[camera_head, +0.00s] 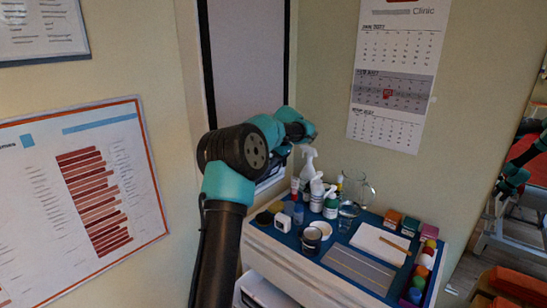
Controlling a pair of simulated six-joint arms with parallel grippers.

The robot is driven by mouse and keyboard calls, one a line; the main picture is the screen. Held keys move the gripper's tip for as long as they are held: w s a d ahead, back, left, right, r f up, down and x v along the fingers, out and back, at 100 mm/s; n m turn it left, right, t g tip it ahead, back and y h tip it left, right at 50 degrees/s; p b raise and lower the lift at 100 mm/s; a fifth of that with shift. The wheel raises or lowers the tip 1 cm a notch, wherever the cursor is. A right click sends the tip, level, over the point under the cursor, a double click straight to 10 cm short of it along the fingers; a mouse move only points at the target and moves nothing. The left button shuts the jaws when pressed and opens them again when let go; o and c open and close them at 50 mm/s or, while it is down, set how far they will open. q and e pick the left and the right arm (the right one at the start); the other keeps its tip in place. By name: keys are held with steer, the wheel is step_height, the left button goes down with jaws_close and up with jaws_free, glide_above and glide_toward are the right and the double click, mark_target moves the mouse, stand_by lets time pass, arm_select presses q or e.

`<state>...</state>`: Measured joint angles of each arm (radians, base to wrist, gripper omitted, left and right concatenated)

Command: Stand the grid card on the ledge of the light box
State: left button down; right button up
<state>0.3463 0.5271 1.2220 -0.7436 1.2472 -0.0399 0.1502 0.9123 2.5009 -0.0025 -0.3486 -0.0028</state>
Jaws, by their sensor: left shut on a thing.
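The light box (248,55) is a tall pale panel with a dark frame on the wall at the upper middle. Its lower part and most of its ledge are hidden behind my left arm. My left gripper (300,132) is at the end of the black and teal arm, in front of the box's lower right side. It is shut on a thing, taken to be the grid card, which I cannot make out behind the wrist. Whether the card touches the ledge cannot be seen. My right gripper is not in view.
A blue-topped cart (345,262) stands below, crowded with spray and pump bottles, a glass jug (356,190), a dark cup (311,240), a white pad (381,243) and small boxes. A calendar (395,70) hangs right; a framed chart (80,195) hangs left. A mirror is at far right.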

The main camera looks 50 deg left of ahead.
arm_select(q)
steer(key=shift+f, duration=0.75)
stand_by(0.9)
steer(key=c, duration=0.6)
jaws_free()
steer(key=shift+r, duration=0.25)
steer(key=shift+r, duration=1.3)
steer(key=d, duration=0.5)
steer(key=d+r, duration=0.1)
steer(key=d, duration=0.2)
steer(key=shift+w, duration=0.4)
